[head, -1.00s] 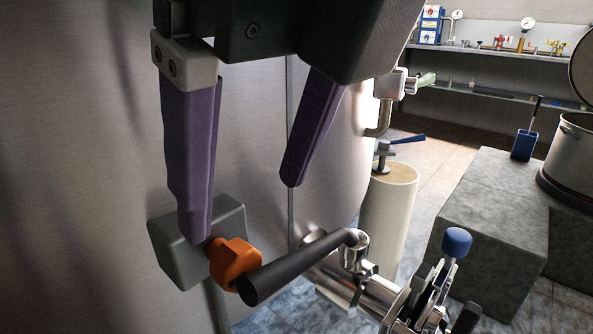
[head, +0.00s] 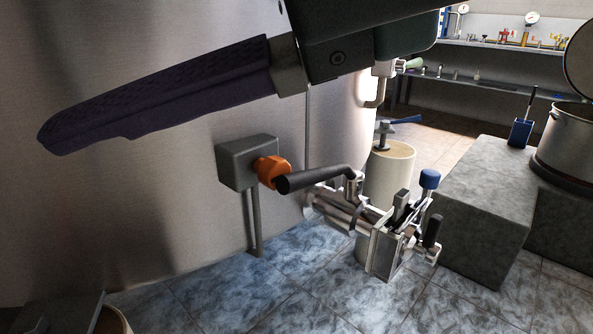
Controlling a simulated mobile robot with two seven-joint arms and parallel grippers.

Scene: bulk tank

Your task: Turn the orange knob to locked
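The orange knob (head: 274,169) sits on the front of a grey box (head: 248,160) against the steel tank wall (head: 130,210). The black handle (head: 315,179) of a metal valve partly covers the knob's right side. The knob's marking cannot be read. My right gripper (head: 52,138) comes in from the upper right, and its dark purple finger points left across the tank wall. It is above and left of the knob, apart from it. The fingers are seen edge-on, so their opening cannot be judged. No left gripper shows.
The metal valve (head: 345,212) with a blue-capped lever (head: 430,179) projects just right of the knob. A beige cylinder (head: 392,170) and a grey stone block (head: 480,210) stand farther right.

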